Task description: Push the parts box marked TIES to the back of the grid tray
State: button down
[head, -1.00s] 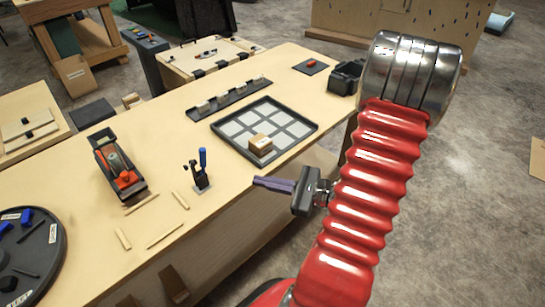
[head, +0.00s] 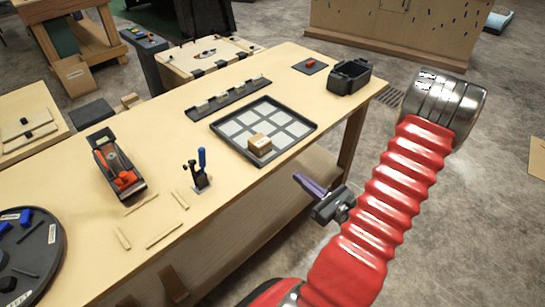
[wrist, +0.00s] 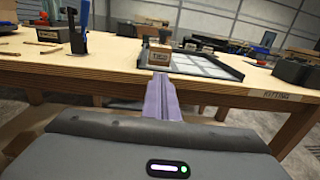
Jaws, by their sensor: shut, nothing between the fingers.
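The parts box (head: 260,145) is a small brown carton on the front edge area of the grid tray (head: 222,134), a dark-rimmed tray with pale square cells. In the wrist view the box (wrist: 159,56) shows its TIES label facing me, straight ahead past the fingertips. The tray (wrist: 232,72) extends behind it and to its right. My gripper (head: 301,180) has purple fingers, shut and empty, off the front side of the table and apart from the box. In the wrist view the gripper (wrist: 161,82) points toward the box.
A black open bin (head: 349,78) and a dark pad with a red piece (head: 310,65) are at the table's far right. A slotted dark rack (head: 229,97) lies behind the tray. A blue-handled toggle clamp (head: 201,172) stands left of the tray. The table's front edge (wrist: 115,74) lies before my gripper.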

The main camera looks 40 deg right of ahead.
aim_at(266, 150)
jog(key=shift+w+d, duration=0.15)
jog(key=shift+w, duration=6.7)
jog(key=shift+d, duration=0.1)
